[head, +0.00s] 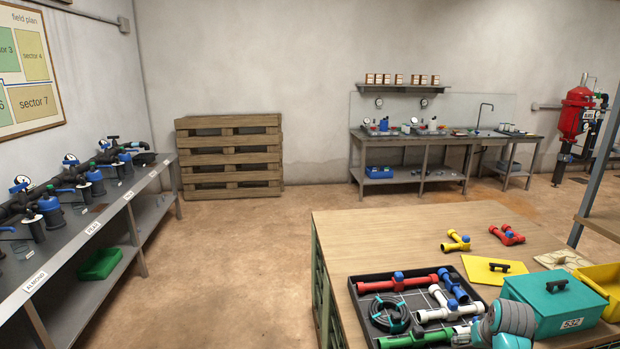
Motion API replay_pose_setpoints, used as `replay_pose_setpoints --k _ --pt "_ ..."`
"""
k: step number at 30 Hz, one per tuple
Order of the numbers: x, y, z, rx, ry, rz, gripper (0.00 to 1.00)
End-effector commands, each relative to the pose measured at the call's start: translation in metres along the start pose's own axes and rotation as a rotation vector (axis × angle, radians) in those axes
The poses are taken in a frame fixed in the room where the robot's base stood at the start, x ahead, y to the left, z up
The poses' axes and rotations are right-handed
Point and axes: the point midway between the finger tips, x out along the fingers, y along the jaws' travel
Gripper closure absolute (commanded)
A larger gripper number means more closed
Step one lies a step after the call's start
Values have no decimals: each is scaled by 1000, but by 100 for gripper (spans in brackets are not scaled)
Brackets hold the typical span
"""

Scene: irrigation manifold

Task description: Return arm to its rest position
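Part of my arm (508,325), a pale grey link with teal joint covers, shows at the bottom right edge. It is in front of the black tray's right side and the teal box. My gripper's fingers do not show in the head view, so I cannot see whether they hold anything.
A wooden-topped table (380,235) carries a black tray (354,298) of pipe fittings, a teal lidded box (535,318), a yellow plate (478,274) and loose valves. A manifold bench (60,256) stands left. The floor (240,260) between is clear.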

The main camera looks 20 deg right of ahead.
Motion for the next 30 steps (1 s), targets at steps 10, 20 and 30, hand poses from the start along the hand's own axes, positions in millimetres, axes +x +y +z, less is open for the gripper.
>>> replay_pose_setpoints --k 10,20,30 --pt "40 -62 76 -57 92 -26 0" --pt "52 -124 176 -128 224 -70 0" --pt "21 -167 284 -201 369 -134 0"
